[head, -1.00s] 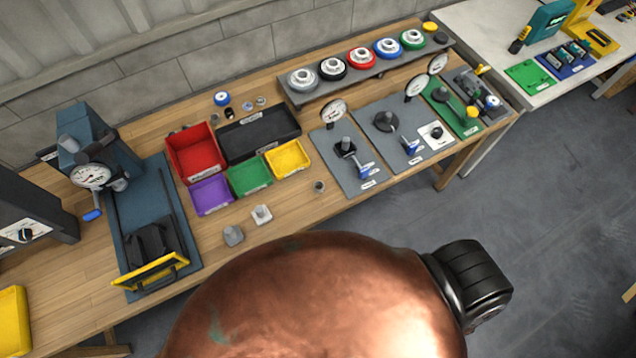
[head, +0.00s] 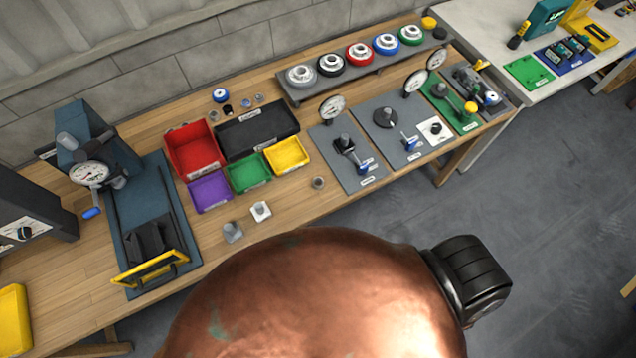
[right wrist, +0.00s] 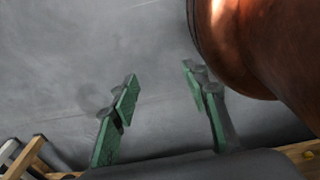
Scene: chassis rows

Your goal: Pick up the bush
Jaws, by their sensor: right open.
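I cannot tell for sure which part is the bush. A small grey cylindrical part (head: 319,183) stands on the wooden bench in front of the yellow bin and may be it. Several small round parts (head: 245,102) also lie behind the black tray. My right gripper (right wrist: 160,86) shows in the right wrist view, with its green fingers apart and nothing between them. It hangs over grey floor, away from the bench parts. My left gripper is in neither current view.
The wooden bench (head: 75,258) holds red, purple, green and yellow bins (head: 290,155), a black tray (head: 258,132), a press (head: 145,225) with a yellow guard, two small blocks (head: 260,211), gauge plates (head: 348,175) and a rack of coloured rings (head: 360,68). The bench front is partly hidden by my copper body.

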